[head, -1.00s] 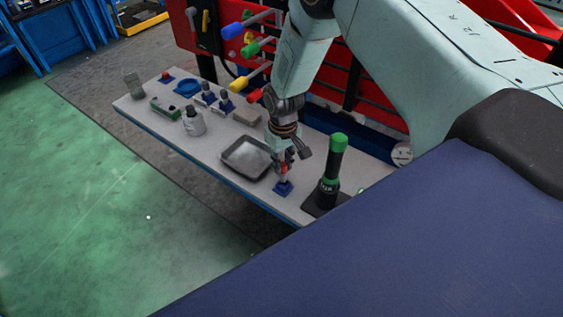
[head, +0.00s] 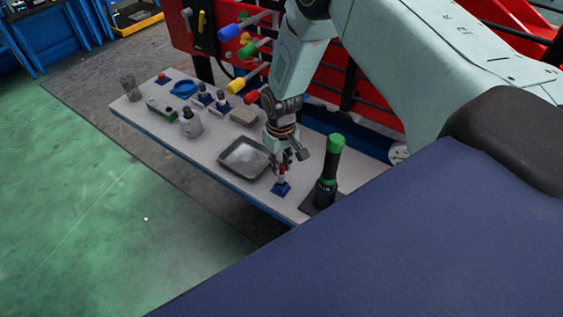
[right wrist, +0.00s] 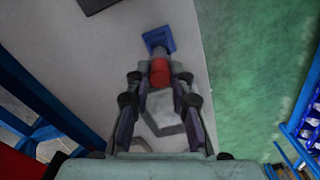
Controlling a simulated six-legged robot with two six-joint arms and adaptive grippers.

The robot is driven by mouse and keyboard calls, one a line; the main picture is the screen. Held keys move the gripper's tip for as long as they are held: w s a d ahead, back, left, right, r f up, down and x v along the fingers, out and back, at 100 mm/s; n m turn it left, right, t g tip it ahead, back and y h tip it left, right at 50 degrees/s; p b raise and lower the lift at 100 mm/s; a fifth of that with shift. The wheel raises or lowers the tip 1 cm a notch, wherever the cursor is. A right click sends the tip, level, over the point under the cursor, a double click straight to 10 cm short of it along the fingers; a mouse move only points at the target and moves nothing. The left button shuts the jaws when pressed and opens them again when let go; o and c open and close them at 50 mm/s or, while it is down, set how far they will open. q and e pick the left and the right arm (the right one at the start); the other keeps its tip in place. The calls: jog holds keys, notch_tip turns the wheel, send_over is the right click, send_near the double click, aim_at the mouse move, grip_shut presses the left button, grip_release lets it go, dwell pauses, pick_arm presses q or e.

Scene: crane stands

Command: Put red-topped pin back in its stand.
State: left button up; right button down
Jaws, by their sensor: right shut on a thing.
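The red-topped pin (head: 282,169) stands near upright right over its small blue stand (head: 281,189) near the front edge of the bench. My right gripper (head: 287,157) points down from above and is shut on the pin. In the right wrist view the red top (right wrist: 160,72) sits between the two fingertips (right wrist: 160,78), with the blue stand (right wrist: 159,39) just beyond it. The pin's lower end is too small to tell if it is seated in the stand. My left gripper is not in view.
A green-capped black torch (head: 329,172) stands upright close on the right. A grey tray (head: 232,170) lies close on the left. A red panel with coloured handles (head: 232,32) rises behind.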

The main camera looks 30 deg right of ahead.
aim_at(281, 165)
jog(key=shift+m, duration=0.6)
jog(key=shift+f, duration=0.1)
jog(key=shift+f+b, duration=1.3)
jog(key=shift+f, duration=0.35)
jog(key=c, duration=1.1)
grip_release()
jog(key=shift+r+p, duration=2.15)
jog(key=shift+r, duration=0.4)
